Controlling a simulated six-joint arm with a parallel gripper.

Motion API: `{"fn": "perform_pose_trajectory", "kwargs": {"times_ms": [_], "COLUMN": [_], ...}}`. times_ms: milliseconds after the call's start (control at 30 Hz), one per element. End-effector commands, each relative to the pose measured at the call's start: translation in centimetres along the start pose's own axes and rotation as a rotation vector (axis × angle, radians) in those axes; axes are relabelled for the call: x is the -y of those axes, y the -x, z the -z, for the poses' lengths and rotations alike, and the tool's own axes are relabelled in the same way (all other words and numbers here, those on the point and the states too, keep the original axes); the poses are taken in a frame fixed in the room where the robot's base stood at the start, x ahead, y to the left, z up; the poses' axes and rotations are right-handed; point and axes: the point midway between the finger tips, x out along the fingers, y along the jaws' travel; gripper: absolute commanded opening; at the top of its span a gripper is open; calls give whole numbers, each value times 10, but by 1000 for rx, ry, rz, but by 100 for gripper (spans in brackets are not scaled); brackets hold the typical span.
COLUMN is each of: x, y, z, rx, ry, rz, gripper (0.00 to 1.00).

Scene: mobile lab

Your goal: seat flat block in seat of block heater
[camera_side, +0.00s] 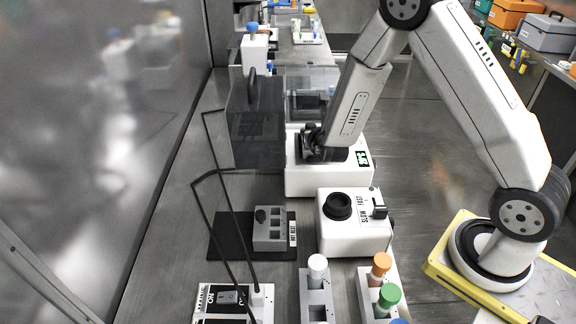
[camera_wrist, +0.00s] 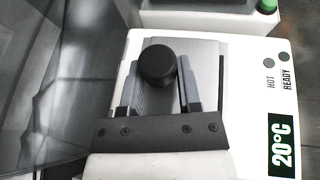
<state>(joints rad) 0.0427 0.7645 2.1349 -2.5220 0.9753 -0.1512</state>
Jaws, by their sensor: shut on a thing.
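The block heater (camera_side: 325,180) is a white box with a small green display in the side view. In the wrist view the heater (camera_wrist: 255,110) reads 20°C, with HOT and READY lamps. My gripper (camera_wrist: 158,85) is over the heater's top, shut on the flat block (camera_wrist: 208,62), a silvery metal piece with a round black knob (camera_wrist: 157,64) between the fingers. In the side view my gripper (camera_side: 313,145) is low at the heater's top. The arm hides the block there, and the seat is covered. I cannot tell whether the block rests fully down.
A grey block with a black knob (camera_side: 268,228) lies on a black mat (camera_side: 228,240). A white SLOW/FAST device (camera_side: 355,235) stands in front of the heater. A dark box with a handle (camera_side: 256,120) stands left of it. Capped tubes in racks (camera_side: 316,280) are nearest the camera.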

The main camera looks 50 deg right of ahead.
Motion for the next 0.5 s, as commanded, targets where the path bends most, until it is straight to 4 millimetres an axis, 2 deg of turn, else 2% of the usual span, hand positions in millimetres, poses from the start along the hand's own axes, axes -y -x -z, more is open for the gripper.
{"fn": "perform_pose_trajectory", "kwargs": {"times_ms": [167, 200, 267, 300, 500], "x": [0, 0, 0, 0, 0], "y": [-2, -1, -1, -1, -1], "z": [1, 3, 3, 3, 3], "rx": [5, 0, 0, 0, 0], "ry": [0, 0, 0, 0, 0], "rz": [0, 0, 0, 0, 0], "gripper": [0, 56, 75, 78, 78]}}
